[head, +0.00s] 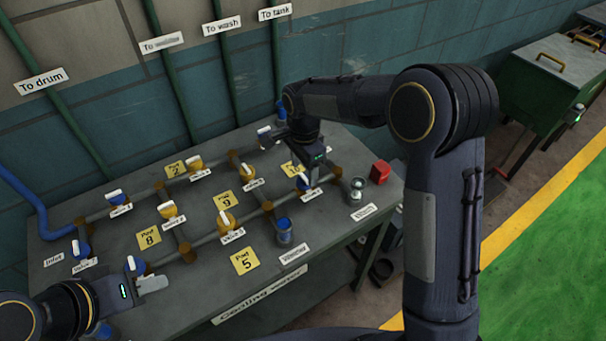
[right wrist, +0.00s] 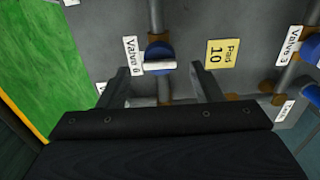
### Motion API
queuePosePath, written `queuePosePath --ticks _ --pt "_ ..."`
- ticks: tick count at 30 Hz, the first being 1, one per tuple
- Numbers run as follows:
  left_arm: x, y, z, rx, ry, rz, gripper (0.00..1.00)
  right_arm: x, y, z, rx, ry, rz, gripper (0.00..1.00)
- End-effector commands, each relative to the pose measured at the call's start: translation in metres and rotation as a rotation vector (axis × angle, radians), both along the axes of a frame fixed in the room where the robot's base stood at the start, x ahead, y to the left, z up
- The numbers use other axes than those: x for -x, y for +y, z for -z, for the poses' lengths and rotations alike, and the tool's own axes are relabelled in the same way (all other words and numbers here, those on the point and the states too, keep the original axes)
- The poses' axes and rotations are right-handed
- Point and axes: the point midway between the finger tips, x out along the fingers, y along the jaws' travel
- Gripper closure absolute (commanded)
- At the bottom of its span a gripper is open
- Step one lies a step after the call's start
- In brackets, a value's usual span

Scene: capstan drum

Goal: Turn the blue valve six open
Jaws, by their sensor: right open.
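The blue valve six (right wrist: 160,52) has a blue body and a white bar handle. It sits on a pipe beside the "Valve 6" label (right wrist: 132,55). In the right wrist view the handle lies crosswise to the pipe. The valve also shows in the head view (head: 302,183), just beside my right gripper (head: 312,172). In the right wrist view my right gripper (right wrist: 163,88) is open, its fingers apart on either side of the valve, with nothing held. My left gripper (head: 152,285) is at the front left of the bench by another blue valve (head: 135,266); its finger gap is not clear.
The grey bench (head: 200,290) carries a pipe grid with several yellow and blue valves. A yellow "Pad 10" label (right wrist: 222,54) lies beside valve six.

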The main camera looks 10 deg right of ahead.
Motion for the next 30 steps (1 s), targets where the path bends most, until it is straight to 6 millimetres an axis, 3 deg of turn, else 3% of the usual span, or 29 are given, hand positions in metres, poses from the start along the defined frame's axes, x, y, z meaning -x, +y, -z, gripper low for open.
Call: queuePosePath --ticks 7,17,27,30 --pt "0.000 0.000 -0.005 0.000 0.000 0.000 0.64 0.001 0.000 0.029 0.001 0.002 -0.001 0.41" --pt "0.000 0.000 -0.005 0.000 0.000 0.000 0.64 0.000 0.000 0.033 0.000 -0.001 -0.001 0.41" --pt "0.000 0.000 -0.005 0.000 0.000 0.000 0.64 0.000 0.000 0.033 0.000 -0.001 -0.001 0.85" --pt "0.000 0.000 -0.004 0.000 0.000 0.000 0.64 0.000 0.000 0.033 0.000 -0.001 -0.002 0.85"
